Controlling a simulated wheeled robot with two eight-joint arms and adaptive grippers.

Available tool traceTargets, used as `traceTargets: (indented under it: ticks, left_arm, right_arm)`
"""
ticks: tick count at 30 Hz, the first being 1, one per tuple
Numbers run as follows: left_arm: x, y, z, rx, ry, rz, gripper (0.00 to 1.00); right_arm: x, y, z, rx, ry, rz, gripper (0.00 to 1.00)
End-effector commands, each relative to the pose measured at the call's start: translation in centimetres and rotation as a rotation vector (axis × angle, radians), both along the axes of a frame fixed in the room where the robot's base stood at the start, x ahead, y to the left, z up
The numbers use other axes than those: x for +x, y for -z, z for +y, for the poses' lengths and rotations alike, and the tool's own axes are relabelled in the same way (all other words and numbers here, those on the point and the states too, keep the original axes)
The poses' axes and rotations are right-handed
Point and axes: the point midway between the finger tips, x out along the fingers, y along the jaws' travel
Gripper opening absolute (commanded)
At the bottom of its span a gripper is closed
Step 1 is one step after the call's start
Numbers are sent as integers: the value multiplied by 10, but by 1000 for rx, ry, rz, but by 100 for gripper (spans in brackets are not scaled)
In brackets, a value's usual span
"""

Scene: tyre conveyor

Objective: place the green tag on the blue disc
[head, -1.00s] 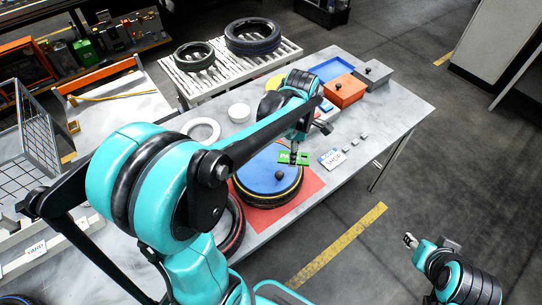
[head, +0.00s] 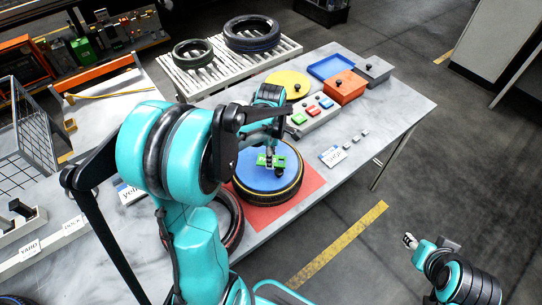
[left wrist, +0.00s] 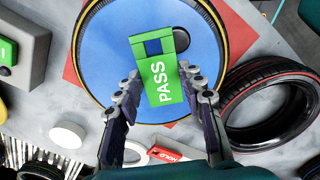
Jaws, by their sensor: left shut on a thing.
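The green tag (head: 276,163), marked PASS in the left wrist view (left wrist: 167,90), is between the fingertips of my left gripper (head: 269,157). That gripper is shut on it. The blue disc (head: 255,178) lies inside a black tyre with a yellow stripe. In the head view the tag appears over the middle of the disc; I cannot tell whether they touch. In the left wrist view the blue disc (left wrist: 110,50) is behind the tag, and a black knob (left wrist: 181,40) shows beside it. My right gripper (head: 410,241) hangs away from the table; its jaws are too small to read.
The tyre sits on a red mat (head: 308,181). A red-striped tyre (head: 234,222) is close by. A button box (head: 308,117), an orange box (head: 345,88) and a yellow disc (head: 286,80) stand behind. A card (head: 332,156) lies to the right.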

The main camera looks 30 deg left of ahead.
Motion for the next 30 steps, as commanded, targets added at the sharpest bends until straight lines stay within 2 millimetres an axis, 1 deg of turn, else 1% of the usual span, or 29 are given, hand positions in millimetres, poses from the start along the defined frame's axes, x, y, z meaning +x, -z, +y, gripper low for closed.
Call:
traceTargets:
  ticks: [8, 9, 11, 12, 20, 23, 26, 29, 30]
  left_arm:
    - [0, 8, 0, 0, 0, 0, 16]
    - [0, 8, 0, 0, 0, 0, 41]
    - [0, 7, 0, 0, 0, 0, 57]
    - [0, 7, 0, 0, 0, 0, 59]
    - [0, 7, 0, 0, 0, 0, 59]
    - [0, 2, 0, 0, 0, 0, 59]
    - [0, -11, 0, 0, 0, 0, 59]
    - [0, -32, 0, 0, 0, 0, 59]
    - [0, -42, 0, 0, 0, 0, 59]
  right_arm:
    - [0, 7, 0, 0, 0, 0, 40]
    - [0, 8, 0, 0, 0, 0, 40]
    - [0, 7, 0, 0, 0, 0, 40]
    - [0, 6, 0, 0, 0, 0, 40]
    - [0, 6, 0, 0, 0, 0, 40]
    - [0, 1, 0, 0, 0, 0, 40]
    - [0, -4, 0, 0, 0, 0, 40]
    - [0, -10, 0, 0, 0, 0, 40]
    - [0, -12, 0, 0, 0, 0, 40]
